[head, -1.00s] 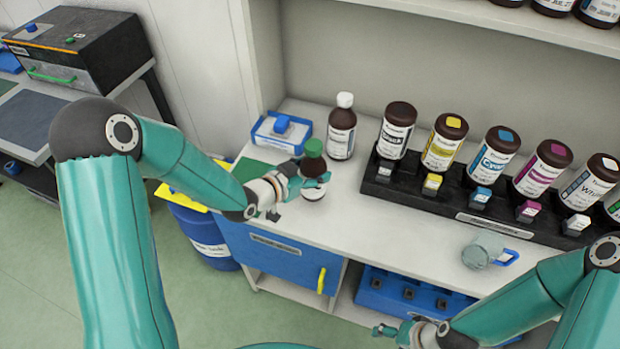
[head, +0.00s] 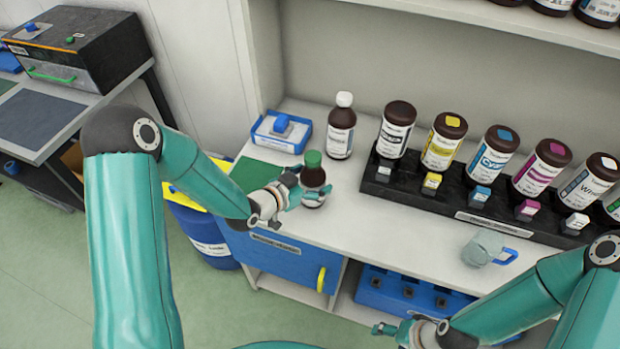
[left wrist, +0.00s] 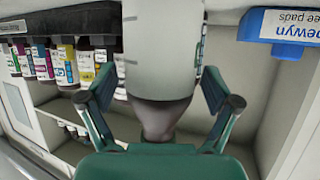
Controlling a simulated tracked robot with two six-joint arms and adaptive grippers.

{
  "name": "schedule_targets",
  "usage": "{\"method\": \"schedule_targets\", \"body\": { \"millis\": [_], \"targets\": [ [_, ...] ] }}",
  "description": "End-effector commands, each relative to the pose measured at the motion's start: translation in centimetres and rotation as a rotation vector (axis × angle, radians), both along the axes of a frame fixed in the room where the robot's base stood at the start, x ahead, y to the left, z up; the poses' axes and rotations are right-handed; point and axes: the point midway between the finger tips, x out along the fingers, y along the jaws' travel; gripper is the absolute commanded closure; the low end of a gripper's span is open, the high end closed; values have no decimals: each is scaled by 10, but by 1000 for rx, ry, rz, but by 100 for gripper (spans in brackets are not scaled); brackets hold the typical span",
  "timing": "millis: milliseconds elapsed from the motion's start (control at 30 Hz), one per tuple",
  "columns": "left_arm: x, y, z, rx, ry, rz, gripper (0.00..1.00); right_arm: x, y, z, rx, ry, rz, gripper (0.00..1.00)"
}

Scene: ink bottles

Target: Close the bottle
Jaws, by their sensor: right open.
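A dark brown bottle (head: 313,178) with a green cap (head: 313,158) and a white label stands upright near the front left of the white bench (head: 375,225). I cannot tell whether its base touches the bench. My left gripper (head: 300,192) is at the bottle from the left, its fingers around the body. In the left wrist view, the fingers close in on both sides of the bottle's pale label (left wrist: 163,45). The dark shoulder (left wrist: 160,108) shows there, and the cap is hidden. My right gripper (head: 396,330) is open and empty, low in front of the bench.
A white-capped brown bottle (head: 341,128) stands behind. A black rack (head: 440,205) with several ink bottles fills the right. A mug (head: 482,248) with a blue handle stands in front. A blue-and-white box (head: 268,137) and green mat (head: 255,176) lie at left.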

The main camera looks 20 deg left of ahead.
Motion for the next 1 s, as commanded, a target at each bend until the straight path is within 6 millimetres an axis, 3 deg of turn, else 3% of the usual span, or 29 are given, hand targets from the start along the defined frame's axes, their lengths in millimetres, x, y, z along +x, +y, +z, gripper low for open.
{"method": "schedule_targets", "body": {
  "millis": [367,833,1000],
  "targets": [
    [-4,4,3,0,-1,3,11,0,0,1,0,-1,0,29],
    [-77,37,36,2,-2,6,11,0,0,-18,0,0,0,29],
    [-95,45,48,0,2,4,11,0,0,1,0,-1,0,29]
  ]
}}
